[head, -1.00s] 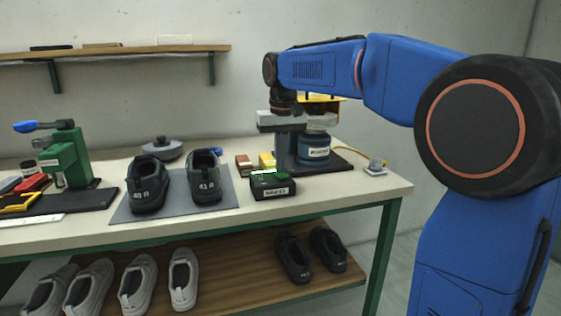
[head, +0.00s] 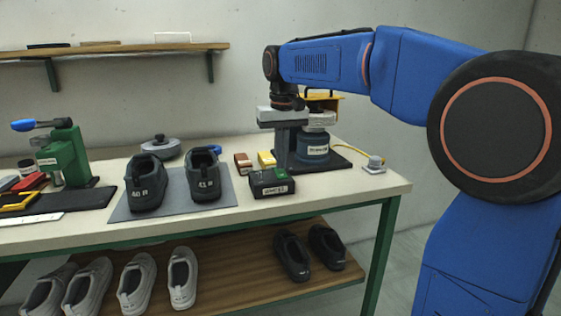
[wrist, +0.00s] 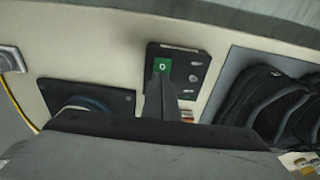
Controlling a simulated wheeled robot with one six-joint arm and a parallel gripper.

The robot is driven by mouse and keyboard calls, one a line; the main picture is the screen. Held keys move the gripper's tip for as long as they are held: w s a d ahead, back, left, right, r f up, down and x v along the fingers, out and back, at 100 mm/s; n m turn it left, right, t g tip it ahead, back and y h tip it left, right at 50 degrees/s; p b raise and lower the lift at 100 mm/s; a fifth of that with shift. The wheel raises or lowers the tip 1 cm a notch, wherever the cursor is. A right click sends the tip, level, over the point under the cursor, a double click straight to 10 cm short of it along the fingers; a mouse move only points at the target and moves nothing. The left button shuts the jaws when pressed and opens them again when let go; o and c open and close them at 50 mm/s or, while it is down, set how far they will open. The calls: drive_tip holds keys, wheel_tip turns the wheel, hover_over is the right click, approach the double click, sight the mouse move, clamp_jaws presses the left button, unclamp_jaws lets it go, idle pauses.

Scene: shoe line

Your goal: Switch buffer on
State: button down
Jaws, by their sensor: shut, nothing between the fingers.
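The black switch box (head: 262,188) with a white label stands near the front edge of the bench. A green switch part (head: 281,174) shows on its top right; in the wrist view the green part (wrist: 164,72) bears a pale round mark. The buffer (head: 311,150), a blue-grey machine with a yellow top part, stands behind on a black base plate and is partly hidden by my gripper. My gripper (head: 281,164) points down, shut and empty, just above or behind the switch box. In the wrist view its fingertips (wrist: 161,62) overlap the green part's edge; contact cannot be told.
Two dark shoes (head: 147,186) stand on a grey mat left of the box. Small brown and yellow blocks (head: 266,159) lie behind it. A grey fitting (head: 374,165) with a yellow cable sits at the right. A green press (head: 63,158) stands far left.

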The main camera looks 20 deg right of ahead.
wheel_tip(320, 180, up, 13)
drive_tip(key=s, duration=0.2)
drive_tip(key=shift+w, duration=0.1)
idle(0.4)
drive_tip(key=shift+w+a+t, duration=0.15)
drive_tip(key=shift+w+t, duration=0.15)
drive_tip(key=shift+w, duration=0.25)
drive_tip(key=shift+f, duration=0.1)
approach(281, 174)
drive_tip(key=w+f, duration=0.1)
drive_tip(key=f, duration=0.1)
drive_tip(key=w+f, duration=0.1)
drive_tip(key=f, duration=0.1)
drive_tip(key=w+f, duration=0.2)
idle(0.4)
